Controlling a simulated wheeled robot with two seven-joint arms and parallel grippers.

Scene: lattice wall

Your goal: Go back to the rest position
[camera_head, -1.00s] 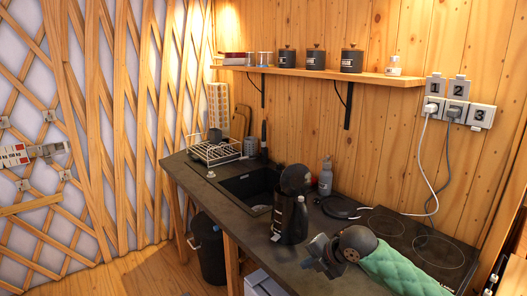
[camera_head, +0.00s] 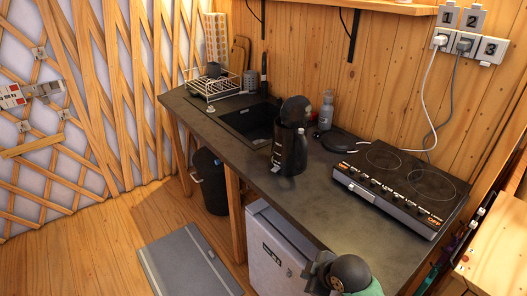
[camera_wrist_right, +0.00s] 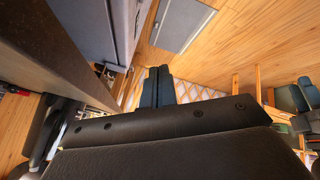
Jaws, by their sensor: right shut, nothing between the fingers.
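My right gripper (camera_head: 318,270) is at the bottom of the head view, in front of the counter's front edge and near the small white fridge (camera_head: 275,254). Part of my right arm with its green cover shows beside it. In the right wrist view the two dark fingers (camera_wrist_right: 157,88) are together with nothing between them. The counter's side runs close along the left of that view. My left gripper does not show in the head view.
The dark counter (camera_head: 215,135) holds a dish rack (camera_head: 213,88), a sink (camera_head: 250,120), a black coffee machine (camera_head: 290,145) and a two-plate hob (camera_head: 400,185). A black bin (camera_head: 210,180) stands below. A grey mat (camera_head: 190,262) lies on open wooden floor.

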